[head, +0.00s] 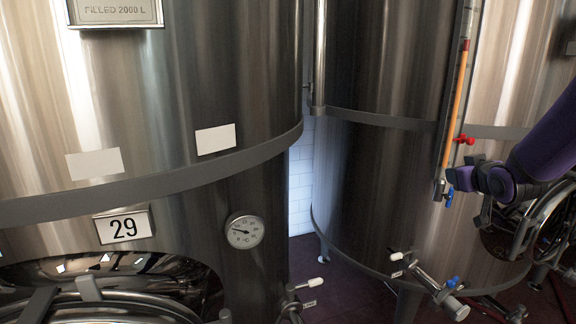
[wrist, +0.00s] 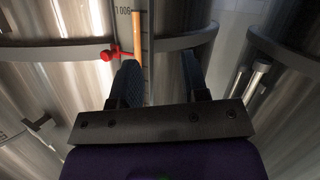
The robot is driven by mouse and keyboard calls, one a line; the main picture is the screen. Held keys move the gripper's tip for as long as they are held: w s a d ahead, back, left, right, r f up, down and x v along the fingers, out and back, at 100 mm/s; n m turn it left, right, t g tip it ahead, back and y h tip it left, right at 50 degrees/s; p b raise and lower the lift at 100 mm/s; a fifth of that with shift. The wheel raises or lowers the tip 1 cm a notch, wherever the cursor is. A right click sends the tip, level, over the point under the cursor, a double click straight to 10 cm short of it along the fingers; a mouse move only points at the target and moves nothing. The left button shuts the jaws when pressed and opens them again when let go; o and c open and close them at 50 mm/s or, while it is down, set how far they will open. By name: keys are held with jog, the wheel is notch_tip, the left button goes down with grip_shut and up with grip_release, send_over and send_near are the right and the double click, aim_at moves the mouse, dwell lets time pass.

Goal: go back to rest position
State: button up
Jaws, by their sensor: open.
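My gripper (head: 474,174) is at the right in the head view, at the end of my purple arm, in front of a steel tank (head: 400,170). In the wrist view its two dark fingers (wrist: 160,75) stand apart with nothing between them. A sight gauge tube (head: 455,95) with orange fill is just left of the gripper. In the wrist view the orange tube (wrist: 137,32) shows ahead of the left finger. A red valve handle (head: 464,140) lies just above the gripper, and it shows left of the left finger in the wrist view (wrist: 108,55).
A blue handle (head: 449,197) is at the tube's foot, close to the gripper. Taps (head: 440,290) stick out low on the tank. A large tank marked 29 (head: 160,175) with a dial gauge (head: 245,231) fills the left. A narrow gap with white tiles (head: 300,185) separates the tanks.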

jog(key=s+a+r+g, duration=0.2)
jog(key=s+a+g, duration=0.1)
jog(key=s, duration=0.8)
jog(key=s+a+r+m+g, duration=0.1)
jog(key=s+a, duration=0.4)
jog(key=s, duration=0.6)
jog(key=s+a+r+g+y, duration=0.1)
jog(key=s+a+r+g, duration=0.2)
jog(key=s, duration=0.8)
jog(key=shift+s+a+r+m+g, duration=0.15)
jog(key=shift+s+a+m+g, duration=0.2)
jog(key=shift+a+g, duration=0.55)
